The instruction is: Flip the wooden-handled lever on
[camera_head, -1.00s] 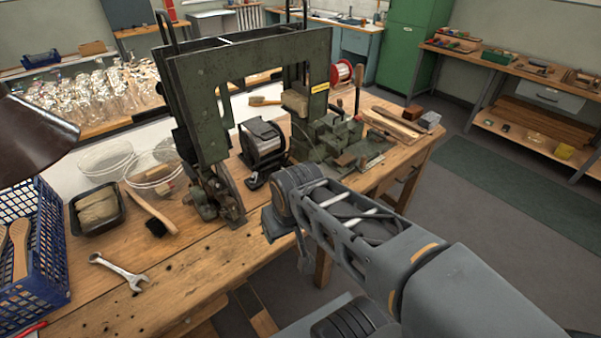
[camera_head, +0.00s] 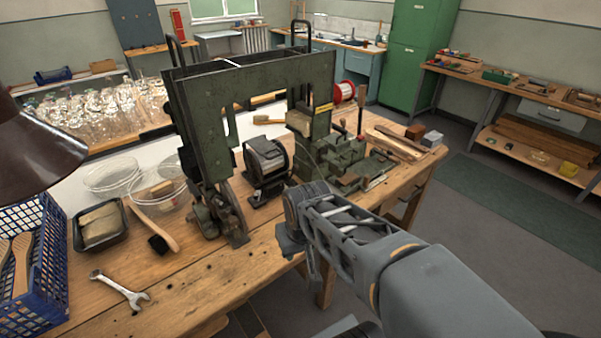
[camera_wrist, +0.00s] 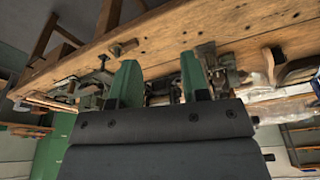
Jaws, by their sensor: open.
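A dark green tufting machine (camera_head: 250,85) stands on the wooden workbench in the head view. At its right side an upright lever with a reddish-brown wooden handle (camera_head: 361,108) rises above the green base. My gripper (camera_head: 300,258) is low at the bench's front edge, in front of the machine and well apart from the lever. In the wrist view the two green fingers of my gripper (camera_wrist: 160,78) are spread with nothing between them. The bench and machine parts appear inverted there, and I cannot make out the lever.
A black motor-like unit (camera_head: 266,163) sits inside the machine's frame. Wooden strips (camera_head: 395,143) and small blocks lie right of the lever. A wrench (camera_head: 120,290), a brush (camera_head: 155,228) and a blue crate (camera_head: 35,265) are on the left. Floor right of the bench is clear.

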